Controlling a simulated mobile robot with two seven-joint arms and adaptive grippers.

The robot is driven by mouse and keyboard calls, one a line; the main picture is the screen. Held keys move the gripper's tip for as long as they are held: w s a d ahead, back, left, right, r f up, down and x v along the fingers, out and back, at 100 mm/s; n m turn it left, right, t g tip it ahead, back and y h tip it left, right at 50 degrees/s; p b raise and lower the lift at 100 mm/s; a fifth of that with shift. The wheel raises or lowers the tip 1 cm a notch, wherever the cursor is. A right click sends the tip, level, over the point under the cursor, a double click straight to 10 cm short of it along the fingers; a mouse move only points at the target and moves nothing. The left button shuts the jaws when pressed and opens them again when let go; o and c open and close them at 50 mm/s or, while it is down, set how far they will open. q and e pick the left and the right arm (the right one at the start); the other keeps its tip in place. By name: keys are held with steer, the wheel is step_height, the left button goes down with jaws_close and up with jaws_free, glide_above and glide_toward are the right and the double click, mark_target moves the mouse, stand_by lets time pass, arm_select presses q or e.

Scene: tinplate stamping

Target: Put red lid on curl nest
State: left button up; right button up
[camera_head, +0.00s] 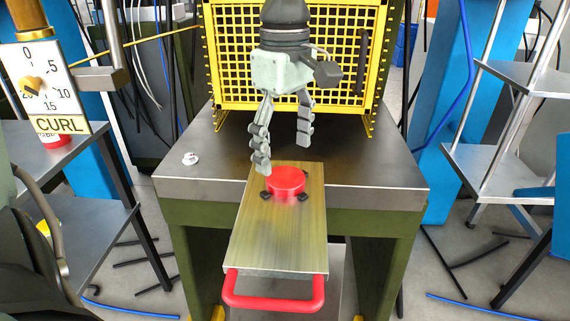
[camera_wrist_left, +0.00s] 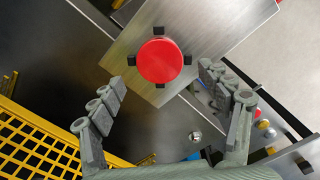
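The red lid (camera_head: 287,180) lies flat between small black stops on the metal plate (camera_head: 280,235). These stops appear to form the curl nest, with the lid seated among them. In the left wrist view the round red lid (camera_wrist_left: 159,61) sits centred within the black stops on the plate (camera_wrist_left: 215,35). My left gripper (camera_head: 282,152) is open and empty above and just behind the lid, its fingers pointing down and apart from it. My right gripper is not in view.
The plate has a red handle (camera_head: 275,303) and overhangs the dark table (camera_head: 375,185). A yellow mesh guard (camera_head: 225,60) stands behind. A small metal knob (camera_head: 190,159) is on the table's left. A CURL dial sign (camera_head: 45,85) is at left; shelves (camera_head: 500,165) stand at right.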

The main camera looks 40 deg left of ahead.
mark_target(284, 177)
arm_select(q)
step_height(284, 177, up, 8)
steer(key=shift+f, duration=0.1)
stand_by(0.4)
